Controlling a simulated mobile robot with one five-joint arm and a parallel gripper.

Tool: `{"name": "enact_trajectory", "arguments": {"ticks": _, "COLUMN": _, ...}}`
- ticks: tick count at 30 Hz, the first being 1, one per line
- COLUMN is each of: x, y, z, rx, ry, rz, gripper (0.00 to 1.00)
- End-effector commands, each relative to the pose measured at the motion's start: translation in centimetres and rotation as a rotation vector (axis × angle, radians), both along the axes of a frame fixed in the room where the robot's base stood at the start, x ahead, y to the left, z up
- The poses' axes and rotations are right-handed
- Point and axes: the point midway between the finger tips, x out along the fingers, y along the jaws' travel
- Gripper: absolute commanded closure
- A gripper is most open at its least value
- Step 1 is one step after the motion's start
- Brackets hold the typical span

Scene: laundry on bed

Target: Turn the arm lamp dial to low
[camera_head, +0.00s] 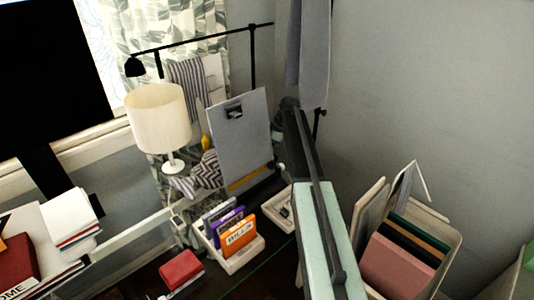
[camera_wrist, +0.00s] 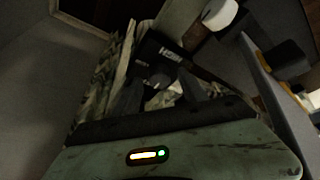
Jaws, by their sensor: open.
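A black arm lamp (camera_head: 135,66) stands at the back in the head view, its thin arm running right to an upright post. I cannot pick out its dial for certain. In the wrist view a black block with white lettering (camera_wrist: 171,55) lies just beyond my fingers; the letters are hard to read. A white rounded piece (camera_wrist: 220,14) shows above it to the right. My gripper (camera_wrist: 160,94) is open, with its two dark fingers apart and nothing clearly held. In the head view my arm hides part of the area around my gripper.
A cream table lamp (camera_head: 157,118) and a grey clipboard (camera_head: 242,135) stand left of my arm. A white bin of boxes (camera_head: 240,261) and a red box (camera_head: 181,269) are in front. A file holder (camera_head: 450,235) stands right. The grey wall (camera_head: 430,90) is close behind.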

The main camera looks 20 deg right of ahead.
Motion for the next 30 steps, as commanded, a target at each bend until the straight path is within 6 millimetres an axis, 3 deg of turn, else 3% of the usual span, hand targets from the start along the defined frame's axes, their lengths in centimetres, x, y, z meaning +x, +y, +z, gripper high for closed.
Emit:
{"name": "enact_trajectory", "arguments": {"ticks": 1, "x": 0.00, "y": -0.03, "z": 0.06, "rx": 0.000, "ry": 0.000, "rz": 0.000, "gripper": 0.50}}
{"name": "enact_trajectory", "arguments": {"ticks": 6, "x": -0.01, "y": -0.07, "z": 0.07, "rx": 0.000, "ry": -0.001, "rz": 0.000, "gripper": 0.97}}
{"name": "enact_trajectory", "arguments": {"ticks": 7, "x": -0.01, "y": -0.08, "z": 0.06, "rx": 0.000, "ry": -0.001, "rz": 0.000, "gripper": 1.00}}
{"name": "enact_trajectory", "arguments": {"ticks": 11, "x": -0.09, "y": -0.07, "z": 0.05, "rx": -0.001, "ry": -0.001, "rz": -0.017, "gripper": 1.00}}
{"name": "enact_trajectory", "arguments": {"ticks": 21, "x": -0.34, "y": 0.01, "z": 0.02, "rx": -0.003, "ry": -0.002, "rz": -0.369, "gripper": 1.00}}
{"name": "enact_trajectory", "arguments": {"ticks": 30, "x": -0.21, "y": -0.11, "z": 0.02, "rx": -0.002, "ry": -0.002, "rz": -0.397, "gripper": 1.00}}
